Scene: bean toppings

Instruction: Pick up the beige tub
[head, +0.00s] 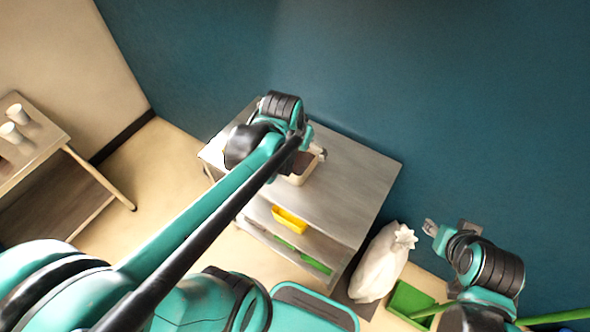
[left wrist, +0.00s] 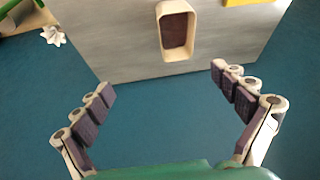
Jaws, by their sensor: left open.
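The beige tub (head: 297,180) stands on the grey table top, partly hidden behind my left arm in the head view. In the left wrist view the tub (left wrist: 178,56) is at the top middle, an oblong container with dark brown contents. My left gripper (left wrist: 162,80) is open and empty, its two fingers spread wide. The tub lies beyond the fingertips, apart from them, roughly in line with the gap. In the head view my left gripper (head: 318,153) is at the tub, mostly hidden by the wrist. My right gripper (head: 430,228) is at the right, away from the table.
The grey table (head: 365,175) stands by a blue wall and has free room right of the tub. A yellow container (head: 290,219) is at the table's front. A tied white sack (head: 382,264) and green crate (head: 408,300) stand right. White cups (head: 17,114) are on the left table.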

